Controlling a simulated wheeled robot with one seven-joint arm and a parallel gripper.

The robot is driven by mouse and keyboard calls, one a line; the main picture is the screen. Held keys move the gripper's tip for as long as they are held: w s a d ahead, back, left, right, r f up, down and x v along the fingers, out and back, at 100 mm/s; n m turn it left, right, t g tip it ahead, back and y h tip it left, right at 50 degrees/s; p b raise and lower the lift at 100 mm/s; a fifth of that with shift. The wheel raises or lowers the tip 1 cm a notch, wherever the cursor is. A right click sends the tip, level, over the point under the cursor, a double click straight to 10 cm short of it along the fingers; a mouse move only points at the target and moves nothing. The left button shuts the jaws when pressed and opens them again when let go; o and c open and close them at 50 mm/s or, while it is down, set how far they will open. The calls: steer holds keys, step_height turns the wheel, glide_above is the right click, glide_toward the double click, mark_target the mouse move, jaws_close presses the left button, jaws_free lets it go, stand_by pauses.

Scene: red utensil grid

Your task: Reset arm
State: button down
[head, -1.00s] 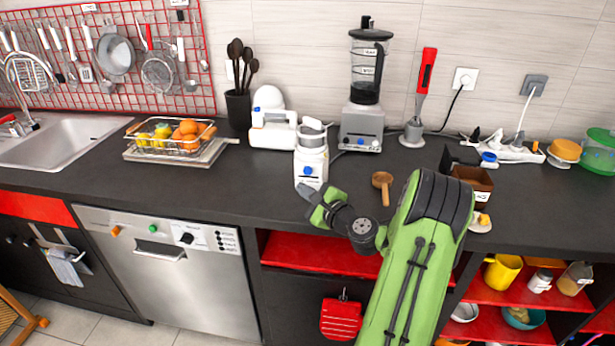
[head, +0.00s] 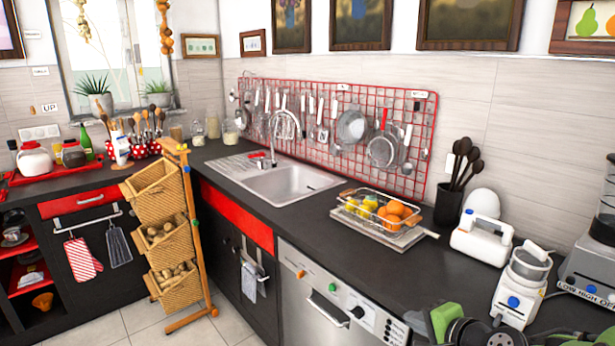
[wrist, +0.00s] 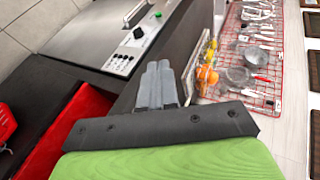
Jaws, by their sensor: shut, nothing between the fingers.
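My gripper (wrist: 157,84) shows in the wrist view with its grey fingers close together and nothing between them. Its green and black housing sits behind the fingers. In the head view only part of my gripper (head: 418,324) and the green and black wrist show at the bottom right edge, above the counter (head: 375,263). The rest of my arm is out of the picture.
A wire fruit basket (head: 352,207) is farther left, before the sink (head: 290,185). A wooden stand with baskets (head: 197,250) occupies the floor.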

steer(key=s+a+r+n+g+h+p, duration=0.1)
steer(key=s+a+r+n+g+p, duration=0.15)
steer(key=s+a+r+n, duration=0.4)
steer(key=s+a+r+n+g+h+p, duration=0.1)
steer(key=s+n, duration=0.2)
steer(key=s, duration=0.6)
steer(key=s+a+r+n+g+h+p, duration=0.1)
steer(key=s+n, duration=0.3)
steer(key=s, duration=0.5)
steer(key=shift+s+a+r+g+h+p, duration=0.2)
steer(key=shift+a+r+g+h+p, duration=0.15)
steer(key=shift+r+g, duration=0.3)
steer(key=shift+r, duration=0.1)
